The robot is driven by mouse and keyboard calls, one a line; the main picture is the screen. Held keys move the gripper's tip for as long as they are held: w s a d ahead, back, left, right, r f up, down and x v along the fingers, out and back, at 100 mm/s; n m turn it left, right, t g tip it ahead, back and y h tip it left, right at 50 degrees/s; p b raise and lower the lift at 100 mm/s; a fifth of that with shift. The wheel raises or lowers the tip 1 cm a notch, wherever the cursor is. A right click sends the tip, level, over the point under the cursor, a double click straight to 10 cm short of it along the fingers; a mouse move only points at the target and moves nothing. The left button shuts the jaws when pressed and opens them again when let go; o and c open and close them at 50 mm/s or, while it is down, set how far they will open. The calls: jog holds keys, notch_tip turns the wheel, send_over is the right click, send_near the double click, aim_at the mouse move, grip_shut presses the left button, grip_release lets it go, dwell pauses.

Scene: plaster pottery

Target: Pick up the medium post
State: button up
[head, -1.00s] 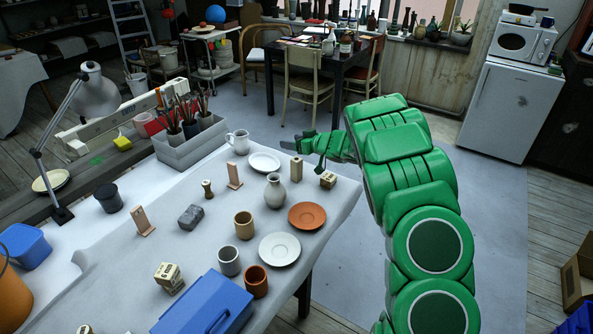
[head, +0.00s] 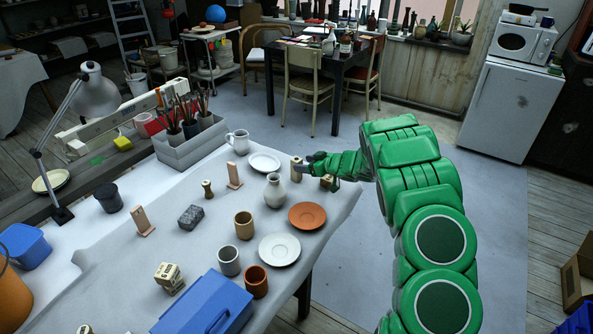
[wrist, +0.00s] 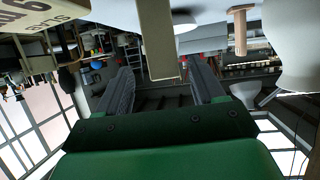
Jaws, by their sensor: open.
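A pale beige square post (head: 295,170) stands upright near the far right edge of the white table. It is the one post by my gripper; I cannot confirm its size as medium. My gripper (head: 306,167) has its fingertips right beside the post, coming from the right. In the wrist view the post (wrist: 156,42) hangs between the two open fingers of my gripper (wrist: 161,66), with a visible gap on each side. The fingers look apart from it.
A small lettered box (head: 327,182) stands close to the right of the post, under my wrist. A grey vase (head: 275,191) stands at left. A white plate (head: 264,163) and a terracotta saucer (head: 307,215) lie nearby. A wooden stand (head: 235,176) is farther left.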

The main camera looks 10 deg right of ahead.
jog(key=shift+x, duration=0.8)
jog(key=shift+s+f+x, duration=0.1)
jog(key=shift+x, duration=0.85)
jog(key=shift+s+f+x, duration=0.15)
jog(key=shift+x, duration=0.85)
jog(key=shift+w+a+f, duration=0.15)
jog(key=shift+w+a, duration=0.3)
jog(key=shift+w, duration=0.05)
jog(key=shift+c, duration=0.3)
jog(key=c, duration=1.2)
jog(key=shift+o, duration=0.2)
